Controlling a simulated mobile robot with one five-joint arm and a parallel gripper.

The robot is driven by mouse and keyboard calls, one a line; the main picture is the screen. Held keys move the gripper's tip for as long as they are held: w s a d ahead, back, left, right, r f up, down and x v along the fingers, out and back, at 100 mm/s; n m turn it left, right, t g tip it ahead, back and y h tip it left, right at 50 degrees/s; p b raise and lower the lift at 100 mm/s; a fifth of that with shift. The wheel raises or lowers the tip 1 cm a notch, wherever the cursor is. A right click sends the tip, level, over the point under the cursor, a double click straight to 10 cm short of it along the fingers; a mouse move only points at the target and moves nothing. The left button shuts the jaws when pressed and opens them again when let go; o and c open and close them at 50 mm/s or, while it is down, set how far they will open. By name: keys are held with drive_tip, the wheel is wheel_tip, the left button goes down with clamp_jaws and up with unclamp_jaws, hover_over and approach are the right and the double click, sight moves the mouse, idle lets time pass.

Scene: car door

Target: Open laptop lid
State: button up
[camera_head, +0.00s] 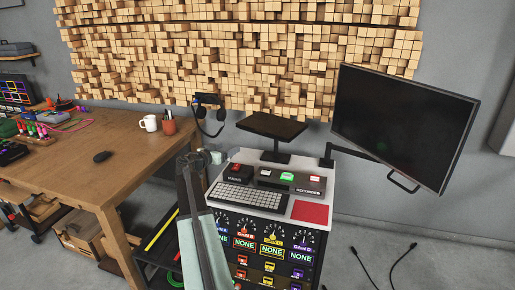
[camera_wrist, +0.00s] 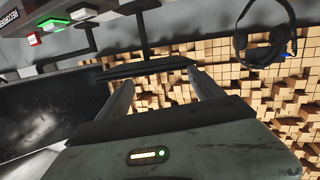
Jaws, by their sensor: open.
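A dark flat slab (camera_head: 272,126) stands on a short post above the console; it looks like a closed laptop, though I cannot make out a seam or a separate lid. In the wrist view, which is turned upside down, the slab (camera_wrist: 148,67) shows edge-on beyond my fingers. The fingertips point toward the slab's edge; I cannot tell how large the gap is. In the head view my arm stands left of the console, with the slab up and to its right.
The console (camera_head: 262,190) holds a keyboard (camera_head: 240,195), buttons and a red pad (camera_head: 310,212). A large monitor (camera_head: 404,122) hangs on an arm to the right. Headphones (camera_head: 210,115) hang on the wall, left of the slab. A wooden table (camera_head: 140,155) stands left.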

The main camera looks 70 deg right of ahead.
drive_tip(key=m+g+h, duration=0.1)
drive_tip(key=h, duration=0.1)
approach(259, 132)
drive_tip(key=x, duration=0.8)
drive_tip(key=shift+d+f+b, duration=0.1)
drive_tip(key=shift+d+b, duration=0.05)
drive_tip(key=shift+b, duration=0.15)
drive_tip(key=shift+w, duration=0.1)
clamp_jaws()
